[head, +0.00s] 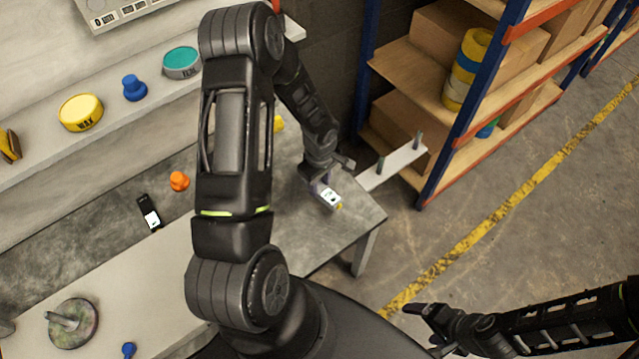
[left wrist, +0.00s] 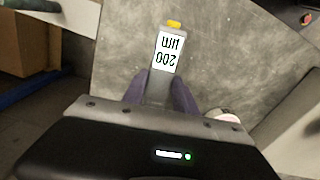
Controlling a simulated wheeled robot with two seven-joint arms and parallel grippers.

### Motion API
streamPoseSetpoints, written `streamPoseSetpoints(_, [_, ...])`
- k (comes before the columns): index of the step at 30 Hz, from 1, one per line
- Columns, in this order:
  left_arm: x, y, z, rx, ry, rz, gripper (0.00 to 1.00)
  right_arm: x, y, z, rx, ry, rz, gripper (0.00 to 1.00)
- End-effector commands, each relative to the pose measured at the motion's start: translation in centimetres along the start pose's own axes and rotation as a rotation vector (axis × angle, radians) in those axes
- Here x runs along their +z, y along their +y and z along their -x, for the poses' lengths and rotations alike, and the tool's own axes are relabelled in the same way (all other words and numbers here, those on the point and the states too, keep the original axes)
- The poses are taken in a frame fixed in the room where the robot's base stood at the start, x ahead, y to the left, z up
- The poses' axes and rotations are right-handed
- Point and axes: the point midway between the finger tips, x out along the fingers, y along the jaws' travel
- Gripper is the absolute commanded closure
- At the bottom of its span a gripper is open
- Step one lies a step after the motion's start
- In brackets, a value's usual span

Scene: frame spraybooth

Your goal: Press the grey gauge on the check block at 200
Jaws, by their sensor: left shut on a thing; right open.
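My left gripper (head: 322,182) is shut on the grey gauge (head: 331,197), above the grey table near its right corner. The gauge has a white display and a yellow tip. I cannot tell whether the tip touches anything. I cannot make out the check block in either view; my left arm hides part of the table. My right gripper (head: 432,318) is open and empty over the floor at lower right.
A black gauge (head: 150,213) and an orange knob (head: 179,181) lie left of my arm. A wax tin (head: 81,112), blue knob (head: 134,88) and teal-topped tin (head: 182,62) stand on the wall ledge. A pegged rail (head: 398,164) and shelving (head: 476,75) stand right of the table.

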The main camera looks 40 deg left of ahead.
Motion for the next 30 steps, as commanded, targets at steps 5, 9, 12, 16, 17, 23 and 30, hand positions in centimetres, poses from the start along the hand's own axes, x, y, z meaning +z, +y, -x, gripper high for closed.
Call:
streamPoseSetpoints(5, [0.0,0.1,-2.1,0.001,0.001,-0.001,1.0,-0.1,0.8,-2.1,-0.001,0.002,0.001,0.18])
streamPoseSetpoints(9, [0.0,0.0,-2.9,0.001,0.001,-0.001,1.0,-0.1,1.1,-2.9,-0.001,0.003,0.001,0.18])
streamPoseSetpoints(12, [0.0,0.0,-3.1,0.001,0.001,-0.001,1.0,-0.1,1.2,-3.1,-0.001,0.004,0.001,0.18])
streamPoseSetpoints(16, [0.0,0.0,-3.2,0.001,0.001,-0.001,1.0,-0.1,1.2,-3.2,-0.001,0.004,0.001,0.18])
streamPoseSetpoints(17, [0.0,0.0,-3.2,0.001,0.0,-0.001,1.0,-0.1,1.2,-3.2,-0.001,0.004,0.001,0.18])
streamPoseSetpoints(23, [0.0,0.0,-3.1,0.001,0.0,-0.001,1.0,-0.1,1.2,-3.2,-0.001,0.004,0.001,0.18])
streamPoseSetpoints(30, [0.0,0.0,-3.3,0.0,0.0,-0.001,1.0,-0.1,1.3,-3.4,-0.001,0.004,0.001,0.18])
